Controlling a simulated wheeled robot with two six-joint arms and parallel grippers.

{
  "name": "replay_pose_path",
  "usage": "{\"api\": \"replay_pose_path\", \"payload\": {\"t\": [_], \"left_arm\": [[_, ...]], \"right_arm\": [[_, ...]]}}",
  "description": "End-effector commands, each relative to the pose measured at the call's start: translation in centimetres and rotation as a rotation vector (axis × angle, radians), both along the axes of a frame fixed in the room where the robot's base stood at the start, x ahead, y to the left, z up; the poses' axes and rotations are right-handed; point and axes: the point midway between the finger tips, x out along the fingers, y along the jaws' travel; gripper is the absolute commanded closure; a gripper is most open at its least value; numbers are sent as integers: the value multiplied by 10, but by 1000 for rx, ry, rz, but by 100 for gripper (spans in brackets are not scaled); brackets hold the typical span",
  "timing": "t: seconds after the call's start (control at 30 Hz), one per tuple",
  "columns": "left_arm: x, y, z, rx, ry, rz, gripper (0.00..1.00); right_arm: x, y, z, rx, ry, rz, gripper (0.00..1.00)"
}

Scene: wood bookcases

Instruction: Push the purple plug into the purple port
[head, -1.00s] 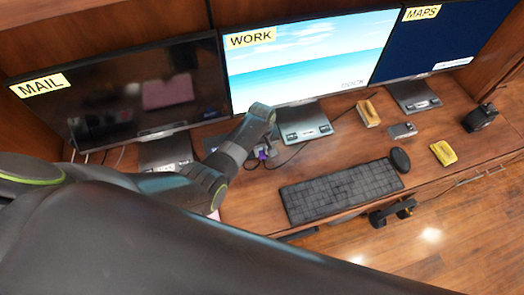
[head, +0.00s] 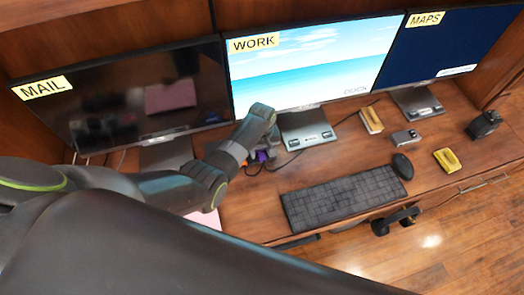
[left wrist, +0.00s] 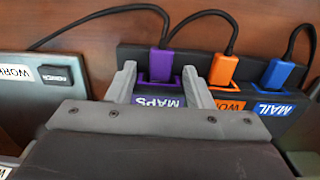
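The purple plug (left wrist: 160,65) stands at the purple port (left wrist: 146,81), above the MAPS label, on a dark dock (left wrist: 200,57) in the left wrist view. Its lower end meets the purple frame; I cannot tell how deep it sits. My left gripper (left wrist: 159,88) is open, its two grey fingers apart on either side of the purple port, with the plug just beyond the tips. In the head view the purple plug (head: 262,156) shows as a small patch beside my left gripper (head: 247,162), partly hidden by the arm. My right gripper is not in view.
An orange plug (left wrist: 223,68) and a blue plug (left wrist: 285,70) stand at their ports to the right. A monitor stand (left wrist: 55,100) is at the left.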

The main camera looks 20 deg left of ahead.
Motion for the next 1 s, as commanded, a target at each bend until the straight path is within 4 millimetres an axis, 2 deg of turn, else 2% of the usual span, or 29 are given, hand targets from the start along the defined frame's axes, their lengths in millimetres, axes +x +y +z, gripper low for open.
{"api": "replay_pose_path", "payload": {"t": [0.27,0.43,0.77,1.0], "left_arm": [[0,0,1,-1,-1,0,54],[0,-1,15,-1,-2,0,54],[1,-1,69,-2,-5,0,54],[1,0,116,-1,-6,0,54]], "right_arm": [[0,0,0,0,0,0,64],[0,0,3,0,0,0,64],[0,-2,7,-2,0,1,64],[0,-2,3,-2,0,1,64]]}}
